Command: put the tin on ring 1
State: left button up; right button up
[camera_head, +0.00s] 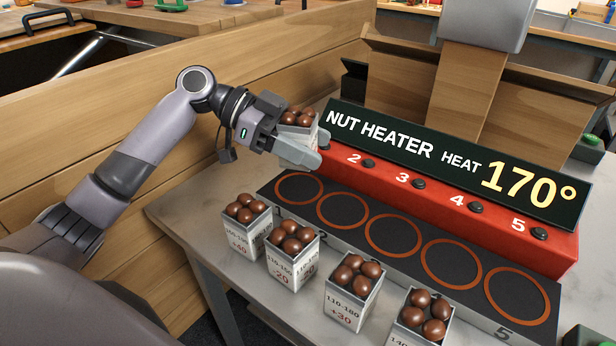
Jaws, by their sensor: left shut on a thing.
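My left gripper (284,137) is shut on a square tin (297,151) filled with brown chestnuts. It holds the tin raised, slightly tilted, just beyond the leftmost ring. The heater (440,205) is red with a sign reading NUT HEATER HEAT 170°. My right gripper does not show.
Several more chestnut tins, such as the one marked -20 (294,271) and the one marked +30 (346,308), stand in a row in front of the plate. The other rings (394,234) are empty. A wooden wall (120,92) runs along the left.

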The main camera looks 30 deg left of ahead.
aim_at(308, 190)
pick_arm(q)
notch_tip(308, 190, down, 2)
jog(key=shift+f, duration=0.1)
notch_tip(308, 190, down, 4)
jog(key=shift+r+b, duration=0.25)
jog(key=shift+b, duration=0.2)
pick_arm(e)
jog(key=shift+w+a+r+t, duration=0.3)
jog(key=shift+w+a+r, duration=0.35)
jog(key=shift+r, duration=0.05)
pick_arm(q)
jog(key=shift+f, duration=0.15)
jog(key=o, duration=0.8)
jog(key=shift+o, duration=0.2)
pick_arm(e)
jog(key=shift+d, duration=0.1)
